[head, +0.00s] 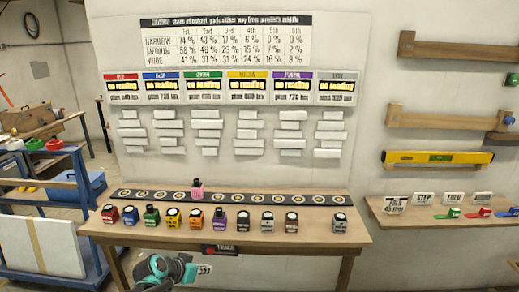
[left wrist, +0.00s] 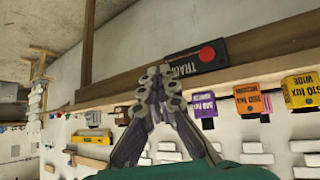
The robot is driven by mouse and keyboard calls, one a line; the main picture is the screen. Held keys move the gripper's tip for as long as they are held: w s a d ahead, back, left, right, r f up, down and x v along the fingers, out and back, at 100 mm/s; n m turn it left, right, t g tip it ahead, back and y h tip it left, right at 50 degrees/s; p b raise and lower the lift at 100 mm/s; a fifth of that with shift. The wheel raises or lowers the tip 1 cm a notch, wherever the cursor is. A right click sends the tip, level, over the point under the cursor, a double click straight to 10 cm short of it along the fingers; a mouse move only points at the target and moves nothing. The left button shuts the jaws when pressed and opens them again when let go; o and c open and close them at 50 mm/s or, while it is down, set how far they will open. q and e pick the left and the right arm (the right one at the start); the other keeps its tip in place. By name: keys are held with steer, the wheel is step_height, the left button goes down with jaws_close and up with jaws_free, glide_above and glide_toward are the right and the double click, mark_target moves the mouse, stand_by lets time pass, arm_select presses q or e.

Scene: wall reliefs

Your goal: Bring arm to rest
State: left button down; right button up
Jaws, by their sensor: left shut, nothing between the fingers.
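My left gripper (head: 182,270) shows at the bottom of the head view, in front of the wooden table's (head: 240,232) front edge and below its top. In the left wrist view its fingers (left wrist: 160,82) come together at the tips with nothing between them. Beyond them in that view is the table's edge, with a dark label plate (left wrist: 197,62) bearing a red dot. The image there is turned, so the table looks upside down. My right gripper is not in either view.
A row of coloured blocks, including a red one (head: 109,214), stands along the table. A pink block (head: 197,188) sits on the dark strip with round marks (head: 250,198) behind them. A wall shelf (head: 450,210) is at right, a blue cart (head: 75,200) at left.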

arm_select(q)
steer(key=s+r+n+y, duration=0.2)
steer(key=s, duration=1.1)
steer(key=s+r+n+y, duration=0.2)
steer(key=s+r, duration=0.1)
steer(key=s, duration=1)
steer(key=shift+s+d+r+n+g, duration=0.2)
steer(key=shift+s+d+n+g, duration=0.15)
steer(key=shift+s+n+g, duration=0.05)
